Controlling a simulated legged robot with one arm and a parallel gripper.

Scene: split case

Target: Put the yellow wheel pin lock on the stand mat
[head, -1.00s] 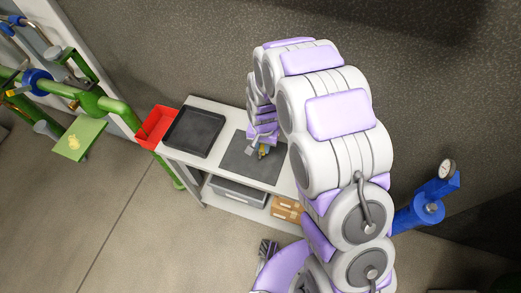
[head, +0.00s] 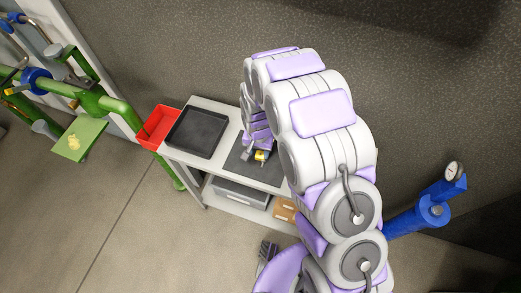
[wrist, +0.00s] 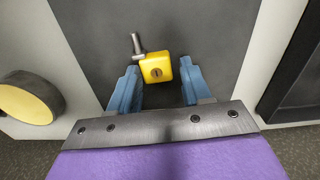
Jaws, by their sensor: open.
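The yellow wheel pin lock (wrist: 157,67), a small block with a metal pin, is on the dark grey stand mat (wrist: 210,25) in the wrist view. In the head view the lock (head: 261,156) shows on the mat (head: 236,164) beside my gripper (head: 250,154). In the wrist view my gripper (wrist: 157,88) is open, its blue fingers on either side of the lock's near part. The right finger is very close to the lock; I cannot tell whether it touches. My arm hides part of the mat in the head view.
A black tray (head: 198,133) and a red bin (head: 158,128) are left of the mat. A grey crate (head: 240,192) and cardboard box (head: 285,209) sit on the lower shelf. Green pipework (head: 110,104) stands left. A yellow disc with a dark rim (wrist: 28,99) is left in the wrist view.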

